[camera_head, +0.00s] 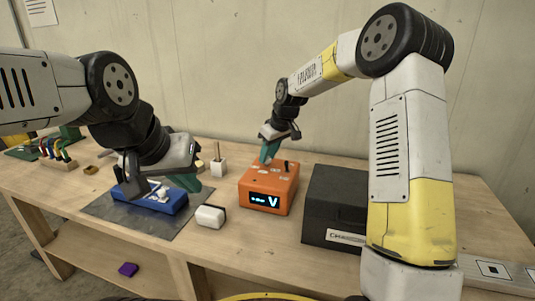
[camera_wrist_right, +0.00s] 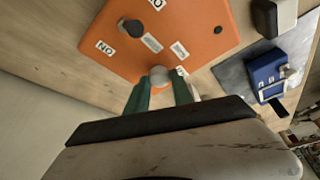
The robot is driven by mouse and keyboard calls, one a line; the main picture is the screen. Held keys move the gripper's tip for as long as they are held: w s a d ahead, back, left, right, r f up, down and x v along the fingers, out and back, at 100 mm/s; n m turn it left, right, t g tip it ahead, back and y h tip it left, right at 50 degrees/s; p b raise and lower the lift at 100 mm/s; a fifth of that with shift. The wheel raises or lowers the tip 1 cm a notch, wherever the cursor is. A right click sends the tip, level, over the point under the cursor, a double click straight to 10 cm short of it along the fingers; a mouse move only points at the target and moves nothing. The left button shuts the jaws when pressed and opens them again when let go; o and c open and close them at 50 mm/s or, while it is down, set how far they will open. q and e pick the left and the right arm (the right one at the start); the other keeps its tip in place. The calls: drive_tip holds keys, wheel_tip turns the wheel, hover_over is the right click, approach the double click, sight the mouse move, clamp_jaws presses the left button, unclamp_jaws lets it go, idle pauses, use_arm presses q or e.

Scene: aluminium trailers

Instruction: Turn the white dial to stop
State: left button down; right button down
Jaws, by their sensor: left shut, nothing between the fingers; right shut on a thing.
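An orange box (camera_head: 268,188) with a lit display on its front stands on the table. My right gripper (camera_head: 267,156) points down at its top. In the right wrist view, its green fingers (camera_wrist_right: 162,92) are shut on a pale, whitish dial (camera_wrist_right: 159,74) near the box's edge. The fingers partly cover the dial, and its pointer cannot be made out. A black knob (camera_wrist_right: 133,27) and several white labels are also on the box's top. My left gripper (camera_head: 188,182) is shut and empty, over or beside the blue device (camera_head: 168,205) at the left.
A black box (camera_head: 333,200) stands just right of the orange box. A small white-and-black block (camera_head: 209,216) lies to its front left, by the grey mat (camera_head: 120,218). A small holder (camera_head: 218,167) stands behind. The wall is close behind the table.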

drive_tip(key=shift+d+n+g, duration=0.1)
drive_tip(key=shift+n+g, duration=0.2)
drive_tip(key=shift+n, duration=0.2)
drive_tip(key=c, duration=1.1)
unclamp_jaws()
drive_tip(key=v, duration=0.7)
drive_tip(key=shift+s+d+r, duration=0.1)
drive_tip(key=shift+d+r, duration=0.1)
drive_tip(key=shift+r, duration=0.1)
